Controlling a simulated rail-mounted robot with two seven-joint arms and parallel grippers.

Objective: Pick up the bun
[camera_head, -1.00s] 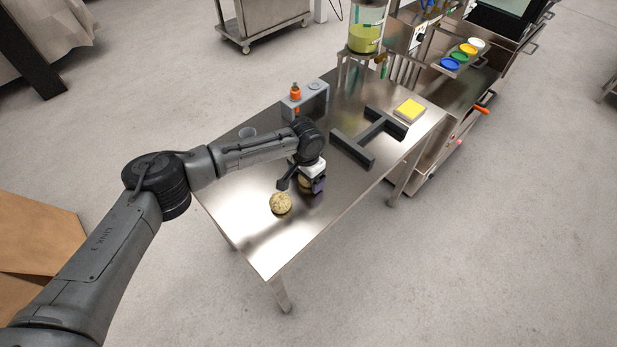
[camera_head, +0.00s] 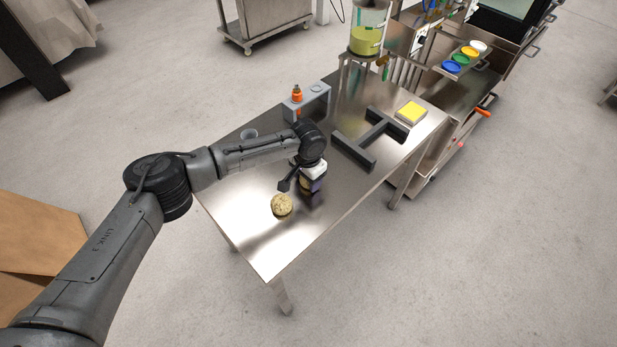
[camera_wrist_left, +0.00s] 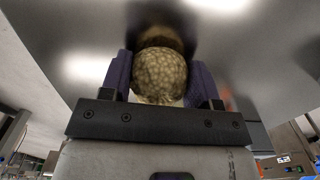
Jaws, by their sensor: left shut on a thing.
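One round, speckled tan bun (camera_wrist_left: 160,76) sits between the two purple fingers of my left gripper (camera_wrist_left: 160,82) in the left wrist view. The fingers are shut on its sides. In the head view my left gripper (camera_head: 309,186) is over the steel table (camera_head: 270,245), and the held bun is mostly hidden there by the gripper. A second speckled bun (camera_head: 281,205) rests on the table, just left of and nearer than the gripper. The held bun's dark reflection shows on the steel; I cannot tell whether it touches the table. My right gripper is out of view.
A dark H-shaped frame (camera_head: 370,138) lies on the table to the right. A yellow-topped block (camera_head: 411,112), a grey holder with an orange-topped item (camera_head: 297,95) and a small cup (camera_head: 248,134) stand farther back. The table's near end is clear.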

